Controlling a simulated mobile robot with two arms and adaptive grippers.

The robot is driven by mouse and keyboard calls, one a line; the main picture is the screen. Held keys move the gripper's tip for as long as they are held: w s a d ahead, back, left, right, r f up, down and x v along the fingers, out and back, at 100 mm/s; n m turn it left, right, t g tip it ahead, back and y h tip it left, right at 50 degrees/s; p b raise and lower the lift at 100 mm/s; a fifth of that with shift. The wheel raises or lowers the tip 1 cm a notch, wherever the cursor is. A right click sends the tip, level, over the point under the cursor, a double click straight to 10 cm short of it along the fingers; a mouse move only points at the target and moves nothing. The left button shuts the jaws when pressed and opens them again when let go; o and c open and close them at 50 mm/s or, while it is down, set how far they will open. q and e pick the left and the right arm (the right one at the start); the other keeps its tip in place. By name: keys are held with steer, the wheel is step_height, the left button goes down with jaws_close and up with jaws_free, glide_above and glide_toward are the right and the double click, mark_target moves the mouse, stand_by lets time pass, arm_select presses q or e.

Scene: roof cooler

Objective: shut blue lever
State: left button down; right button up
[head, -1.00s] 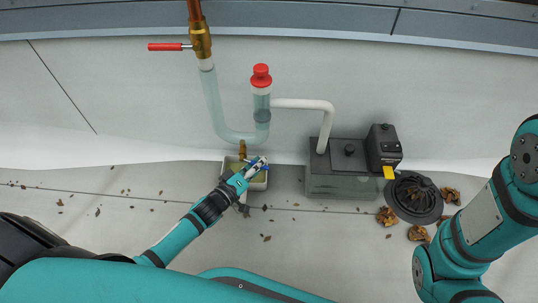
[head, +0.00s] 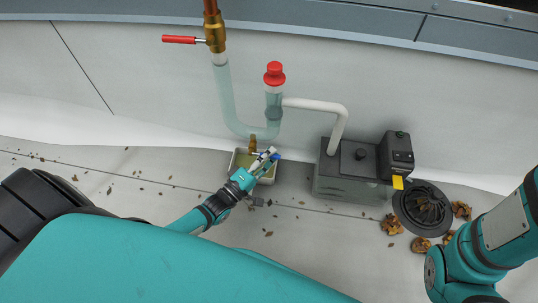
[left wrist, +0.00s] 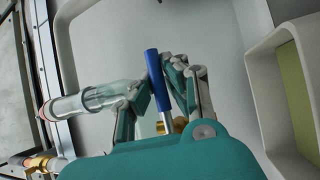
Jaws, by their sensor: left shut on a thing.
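The blue lever (left wrist: 158,80) stands between the fingers of my left gripper (left wrist: 160,95) in the left wrist view, its silver stem below the blue sleeve. In the head view my left gripper (head: 266,159) is shut on it above the small tray, and only a bit of blue (head: 276,157) shows. A brass valve (head: 253,143) sits at the foot of the clear pipe, partly hidden by the fingers. My right arm shows at the right edge of the head view, but its gripper is out of view.
A cream tray (head: 238,160) with yellowish liquid lies under the gripper. A red lever (head: 179,40) points left from the upper brass valve. A red-capped clear tube (head: 274,97) and white pipe (head: 318,104) lead to a grey pump box (head: 345,187). A round drain (head: 424,206) has leaves around it.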

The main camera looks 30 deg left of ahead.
arm_select(q)
steer(key=shift+s+f, duration=0.1)
steer(key=c, duration=1.3)
jaws_free()
steer(key=shift+c, duration=0.2)
steer(key=v, duration=1.2)
